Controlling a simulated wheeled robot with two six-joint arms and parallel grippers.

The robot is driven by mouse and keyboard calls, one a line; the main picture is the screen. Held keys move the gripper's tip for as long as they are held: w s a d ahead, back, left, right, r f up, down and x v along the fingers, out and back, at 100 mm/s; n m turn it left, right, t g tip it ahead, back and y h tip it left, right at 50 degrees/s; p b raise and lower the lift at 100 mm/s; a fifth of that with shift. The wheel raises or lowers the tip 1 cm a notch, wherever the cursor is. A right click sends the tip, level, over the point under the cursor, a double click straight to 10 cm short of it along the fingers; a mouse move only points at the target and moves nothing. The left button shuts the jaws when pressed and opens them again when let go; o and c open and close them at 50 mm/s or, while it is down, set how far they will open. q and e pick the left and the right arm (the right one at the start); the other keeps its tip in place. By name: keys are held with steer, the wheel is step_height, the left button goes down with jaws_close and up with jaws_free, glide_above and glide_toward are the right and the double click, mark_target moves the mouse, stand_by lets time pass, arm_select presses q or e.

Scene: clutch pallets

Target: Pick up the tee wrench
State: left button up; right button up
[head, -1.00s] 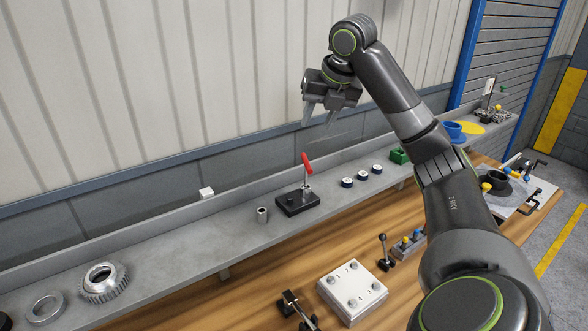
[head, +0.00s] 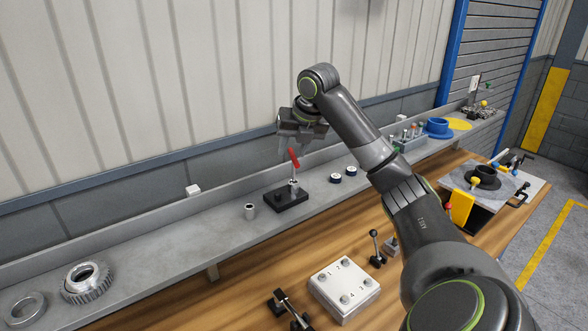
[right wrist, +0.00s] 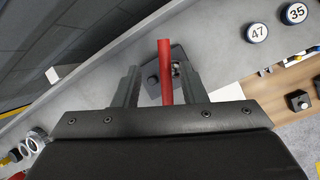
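The tee wrench (head: 294,158), with a red handle bar above a metal part, stands in a black block (head: 287,200) on the grey shelf. My right gripper (head: 297,145) is just above the red handle, pointing down. In the right wrist view the gripper (right wrist: 161,72) is open, and the wrench's red bar (right wrist: 165,62) shows between the two fingers with a gap on each side. The wrench's lower part is largely hidden behind the bar in that view. My left gripper is not in view.
A metal sleeve (head: 250,211) stands left of the block. Numbered round pieces (head: 336,178) sit to its right. A gear (head: 87,283) and a ring (head: 26,310) lie at the far left. A white numbered plate (head: 344,288) is on the wooden bench below.

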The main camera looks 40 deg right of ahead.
mark_target(293, 153)
steer(key=shift+w+d+f+p, duration=0.1)
steer(key=shift+f+p, duration=0.2)
steer(key=shift+p, duration=0.1)
steer(key=p+x, duration=0.2)
steer(key=x, duration=0.1)
steer(key=shift+d+f, duration=0.15)
steer(key=shift+d, duration=0.05)
steer(key=shift+w+f, duration=0.2)
steer(key=shift+f, duration=0.35)
jaws_close()
